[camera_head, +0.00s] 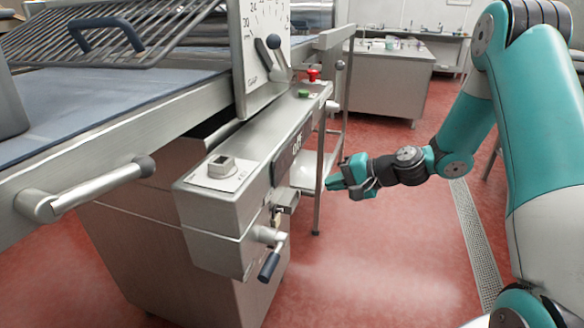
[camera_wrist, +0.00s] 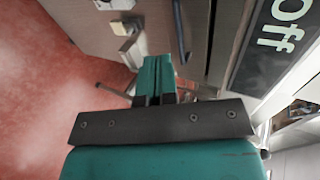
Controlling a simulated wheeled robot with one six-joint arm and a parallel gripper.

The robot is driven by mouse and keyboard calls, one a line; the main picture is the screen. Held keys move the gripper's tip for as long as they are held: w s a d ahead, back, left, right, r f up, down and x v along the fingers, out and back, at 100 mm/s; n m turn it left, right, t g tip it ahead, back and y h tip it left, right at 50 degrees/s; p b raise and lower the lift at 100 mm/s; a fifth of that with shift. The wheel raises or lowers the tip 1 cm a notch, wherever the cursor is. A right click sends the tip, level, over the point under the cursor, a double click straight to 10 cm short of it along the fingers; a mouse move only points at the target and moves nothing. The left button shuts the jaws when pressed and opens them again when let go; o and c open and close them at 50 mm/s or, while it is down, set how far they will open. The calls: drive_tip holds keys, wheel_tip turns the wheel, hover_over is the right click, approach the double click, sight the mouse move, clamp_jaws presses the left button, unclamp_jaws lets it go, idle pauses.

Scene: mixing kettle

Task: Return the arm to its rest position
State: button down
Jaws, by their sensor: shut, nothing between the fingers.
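My arm is teal and grey and reaches in from the right in the head view. My gripper (camera_head: 337,181) is shut and empty. It hangs in the air just right of the machine's grey control box (camera_head: 232,185), over the red floor. In the wrist view the two teal fingers (camera_wrist: 157,68) lie together with nothing between them. A gap to the machine seems to remain, but its size is hard to judge.
A red button (camera_head: 313,75), a green button (camera_head: 304,93) and a black-knobbed lever (camera_head: 274,42) sit on the machine. A crank handle (camera_head: 269,265) and a long side handle (camera_head: 95,188) stick out. Open red floor (camera_head: 400,260) lies below my arm.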

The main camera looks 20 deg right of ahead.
drive_tip(key=s+a+r+n+g+p, duration=0.6)
drive_tip(key=s+a+r+n, duration=0.3)
drive_tip(key=a+r, duration=0.45)
drive_tip(key=s+a+r+n+g+h+p, duration=0.1)
drive_tip(key=s+r, duration=0.4)
drive_tip(key=s, duration=0.5)
drive_tip(key=s+a+r+n+g+h+p, duration=0.1)
drive_tip(key=s+r+n+h+p, duration=0.2)
drive_tip(key=s, duration=0.6)
wheel_tip(320, 180, up, 3)
drive_tip(key=n+p, duration=0.1)
drive_tip(key=n, duration=0.1)
drive_tip(key=shift+s+a+r+n+g+h, duration=0.2)
drive_tip(key=shift+s+a+n+g+h, duration=0.1)
drive_tip(key=shift+s+n+h, duration=0.1)
